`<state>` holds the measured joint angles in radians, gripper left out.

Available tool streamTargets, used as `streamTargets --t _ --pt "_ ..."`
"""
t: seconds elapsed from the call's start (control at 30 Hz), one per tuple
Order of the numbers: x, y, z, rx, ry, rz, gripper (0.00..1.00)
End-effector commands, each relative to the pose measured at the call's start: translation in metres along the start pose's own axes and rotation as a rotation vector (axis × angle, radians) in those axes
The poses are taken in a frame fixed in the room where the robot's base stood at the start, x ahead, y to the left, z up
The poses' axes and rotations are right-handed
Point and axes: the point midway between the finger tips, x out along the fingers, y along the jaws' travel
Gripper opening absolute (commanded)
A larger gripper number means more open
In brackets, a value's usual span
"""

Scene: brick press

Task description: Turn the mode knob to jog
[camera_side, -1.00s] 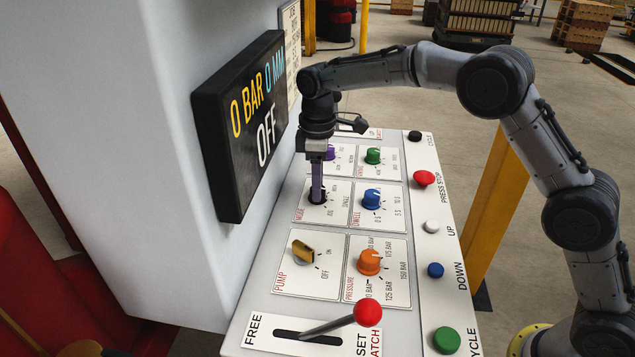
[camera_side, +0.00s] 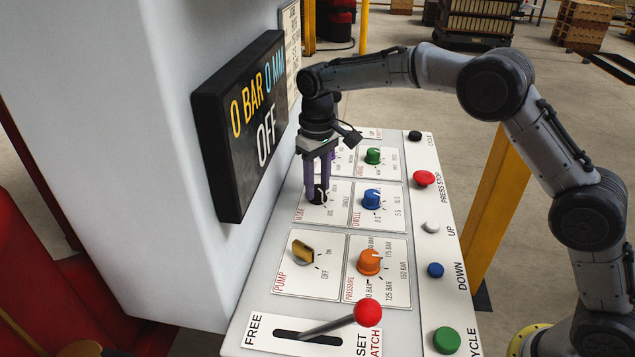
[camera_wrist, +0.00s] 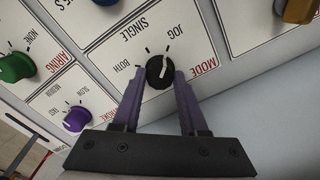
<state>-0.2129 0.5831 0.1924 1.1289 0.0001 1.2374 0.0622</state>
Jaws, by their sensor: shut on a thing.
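The black mode knob (camera_wrist: 160,71) sits on its plate between the purple fingers of my gripper (camera_wrist: 161,76) in the wrist view. The fingers are shut on its two sides. Its white pointer line points up in that view, toward the tick by the JOG label (camera_wrist: 182,32). SINGLE and BOTH are printed to the left of it. In the side view my gripper (camera_side: 320,192) reaches straight down onto the knob, and its fingers partly hide the knob and plate.
A blue dwell knob (camera_side: 371,199) is right of the mode knob. A yellow pump knob (camera_side: 302,252) and an orange pressure knob (camera_side: 369,262) are nearer the front. A red-topped lever (camera_side: 367,312) stands at the front. The screen (camera_side: 245,125) reads 0 BAR, 0 MM, OFF.

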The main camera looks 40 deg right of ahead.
Motion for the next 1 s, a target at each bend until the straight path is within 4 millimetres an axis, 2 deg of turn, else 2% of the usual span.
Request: streamTargets --t 0.57,0.6,0.7,0.73,1.0 --pt "-0.0017 0.0 0.0001 0.031 0.001 0.0 0.0" --pt "-0.0017 0.0 0.0 0.032 0.001 -0.001 0.5" --pt "-0.0014 0.0 0.0 0.031 0.001 0.0 0.68" --pt "-0.0012 0.0 0.0 0.031 0.001 0.0 0.73" --pt "-0.0008 0.0 0.0 0.029 0.001 0.0 0.73"
